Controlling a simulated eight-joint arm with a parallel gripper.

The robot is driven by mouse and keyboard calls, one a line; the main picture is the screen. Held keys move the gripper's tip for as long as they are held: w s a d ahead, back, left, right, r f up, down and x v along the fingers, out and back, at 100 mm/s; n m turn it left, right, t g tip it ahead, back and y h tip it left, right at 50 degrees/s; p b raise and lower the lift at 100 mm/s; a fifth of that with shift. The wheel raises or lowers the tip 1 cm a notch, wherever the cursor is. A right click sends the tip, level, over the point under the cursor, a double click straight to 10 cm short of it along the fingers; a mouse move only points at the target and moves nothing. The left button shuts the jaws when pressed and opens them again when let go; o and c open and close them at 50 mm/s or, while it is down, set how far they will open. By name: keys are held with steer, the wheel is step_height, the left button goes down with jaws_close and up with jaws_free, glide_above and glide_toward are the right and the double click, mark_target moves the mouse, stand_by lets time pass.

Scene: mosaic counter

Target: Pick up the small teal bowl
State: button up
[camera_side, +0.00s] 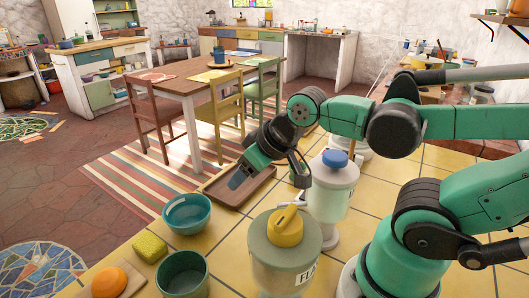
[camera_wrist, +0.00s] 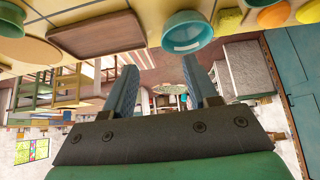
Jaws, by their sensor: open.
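The teal bowl (camera_side: 187,215) stands upright on the yellow tiled counter, near its edge, and looks empty. A second, darker green bowl (camera_side: 182,274) stands closer to the camera and is partly cut off by the lower edge. My gripper (camera_side: 237,183) is to the right of and above the teal bowl, over the wooden tray (camera_side: 256,189), and touches neither bowl. In the upside-down wrist view, the teal bowl (camera_wrist: 187,32) is at the top, beyond the fingers. My gripper (camera_wrist: 158,72) shows two blue fingers spread apart with nothing between them.
A FLOUR-type canister with a yellow lid (camera_side: 286,258) and a blue-lidded canister (camera_side: 333,190) stand right of the bowls. A yellow sponge (camera_side: 150,247) and an orange item (camera_side: 109,282) lie left. A dining table (camera_side: 180,85) with chairs stands beyond the counter.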

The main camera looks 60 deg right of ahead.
steer(key=shift+c, duration=0.7)
steer(key=shift+w, duration=0.1)
steer(key=m+g+y, duration=0.2)
steer(key=m+g, duration=0.2)
steer(key=g, duration=0.2)
glide_above(207, 199)
steer(key=d, duration=0.1)
steer(key=f, duration=0.5)
steer(key=shift+s+f, duration=0.3)
steer(key=shift+w+f, duration=0.15)
steer(key=shift+f, duration=0.45)
steer(key=shift+x, duration=2.6)
jaws_close()
